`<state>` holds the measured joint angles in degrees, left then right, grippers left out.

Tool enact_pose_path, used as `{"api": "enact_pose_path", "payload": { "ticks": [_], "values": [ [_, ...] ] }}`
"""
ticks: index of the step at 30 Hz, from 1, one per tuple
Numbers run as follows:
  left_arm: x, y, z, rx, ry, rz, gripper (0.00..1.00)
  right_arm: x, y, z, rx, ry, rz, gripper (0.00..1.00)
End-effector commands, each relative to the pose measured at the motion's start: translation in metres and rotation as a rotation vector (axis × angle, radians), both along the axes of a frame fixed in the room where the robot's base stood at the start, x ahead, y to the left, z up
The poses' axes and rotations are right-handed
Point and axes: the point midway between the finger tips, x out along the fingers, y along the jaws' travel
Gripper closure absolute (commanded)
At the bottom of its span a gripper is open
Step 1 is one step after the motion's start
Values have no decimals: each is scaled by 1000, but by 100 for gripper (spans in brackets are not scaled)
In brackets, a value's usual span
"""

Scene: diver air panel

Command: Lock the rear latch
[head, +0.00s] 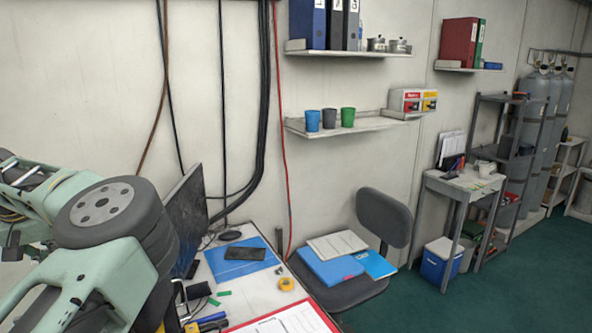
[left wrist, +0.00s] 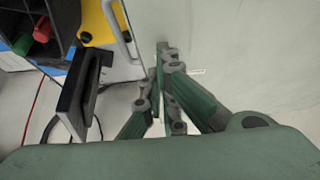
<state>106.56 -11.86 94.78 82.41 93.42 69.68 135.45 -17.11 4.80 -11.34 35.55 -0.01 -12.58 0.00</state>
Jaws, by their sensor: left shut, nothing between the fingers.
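My left gripper (left wrist: 165,52) shows in the left wrist view with its green and grey fingers closed together and nothing between them. To its left is a box with a white side (left wrist: 121,66), a yellow face (left wrist: 97,24) and a metal bar handle (left wrist: 120,30). A dark grey hinged-looking piece (left wrist: 78,93) sticks out below the yellow face, left of the fingers and apart from them. I cannot tell which part, if any, is the rear latch. In the head view my left arm fills the left side, and its fingers are not visible. My right gripper is in neither view.
A desk (head: 262,300) with a monitor (head: 186,215), a blue folder (head: 240,262) and a tape roll (head: 287,284) stands in front. A chair (head: 384,218) holding folders is beside it. A dark organiser (left wrist: 58,18) is at the wrist view's upper left.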

Motion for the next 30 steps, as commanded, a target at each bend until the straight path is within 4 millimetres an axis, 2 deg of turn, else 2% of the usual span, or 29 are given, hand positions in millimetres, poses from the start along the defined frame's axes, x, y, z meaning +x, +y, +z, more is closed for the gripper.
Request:
{"api": "enact_pose_path", "payload": {
  "ticks": [11, 30],
  "values": [
    [4, 3, 0, 1, 0, 0, 100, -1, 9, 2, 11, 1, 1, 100],
    [8, 7, 0, 0, 0, 0, 100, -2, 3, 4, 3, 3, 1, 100]
  ]
}}
